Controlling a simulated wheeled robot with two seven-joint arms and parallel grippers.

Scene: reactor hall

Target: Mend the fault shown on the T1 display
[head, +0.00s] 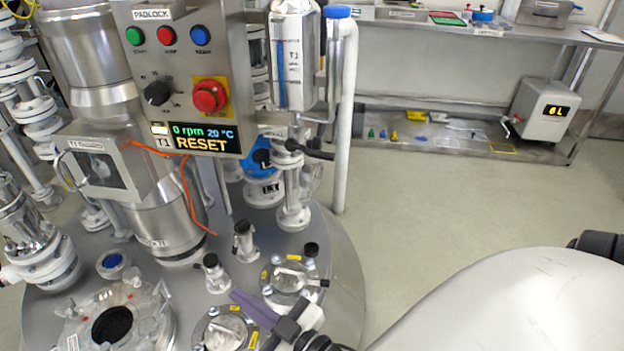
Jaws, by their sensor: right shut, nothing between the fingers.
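The T1 display (203,138) reads "0 rpm 20 °C" and, below that, "RESET" in yellow. It sits at the bottom of a grey control box (182,70). The box carries a green button (134,36), a red button (166,36) and a blue button (200,34) labelled RESET. Below them are a black knob (157,93) and a red emergency stop (209,96) on a yellow plate. My right gripper (240,299) is shut and empty, low in the view over the vessel's lid, well below the box. My left gripper is not in view.
The steel vessel lid (345,290) bears ports, flanges and capped stubs around my right gripper. A level gauge (293,60) and white pipe (345,120) stand right of the box. An orange cord (185,185) hangs below it. A bench (440,140) stands behind; the floor before it is clear.

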